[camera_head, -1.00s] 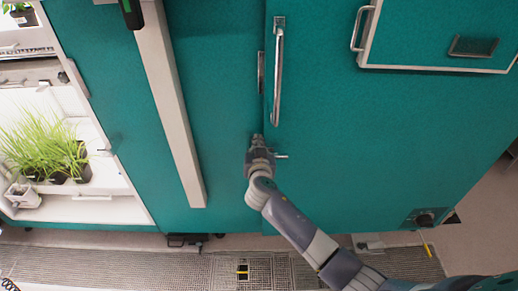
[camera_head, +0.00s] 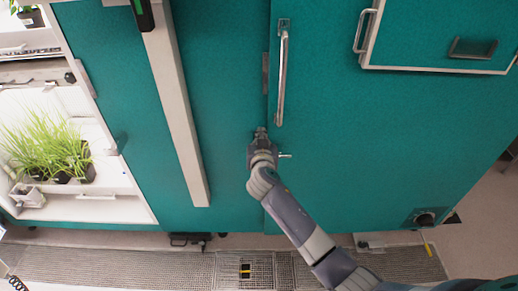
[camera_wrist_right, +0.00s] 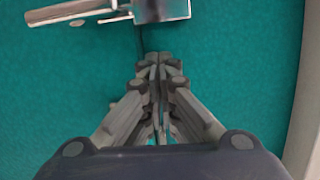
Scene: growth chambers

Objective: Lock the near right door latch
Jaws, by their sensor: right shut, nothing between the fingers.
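The near right door (camera_head: 380,145) is a teal panel and looks closed against its neighbour at the vertical seam. Its metal latch (camera_wrist_right: 160,8) is at the top edge of the right wrist view, with a silver lever (camera_wrist_right: 75,12) pointing left. In the head view the lever's end (camera_head: 285,155) sticks out to the right of my right gripper (camera_head: 261,131), which hides the rest of the latch. The gripper also shows in the right wrist view (camera_wrist_right: 157,62), with its fingers together and empty. Its tips are close to the latch; contact cannot be told. My left gripper is not in view.
A long vertical handle (camera_head: 282,75) stands on the door above the gripper. A framed hatch (camera_head: 440,35) is at the upper right. A pale vertical post (camera_head: 178,110) and a shelf with grassy plants (camera_head: 55,145) are on the left. Floor grating (camera_head: 120,265) runs below.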

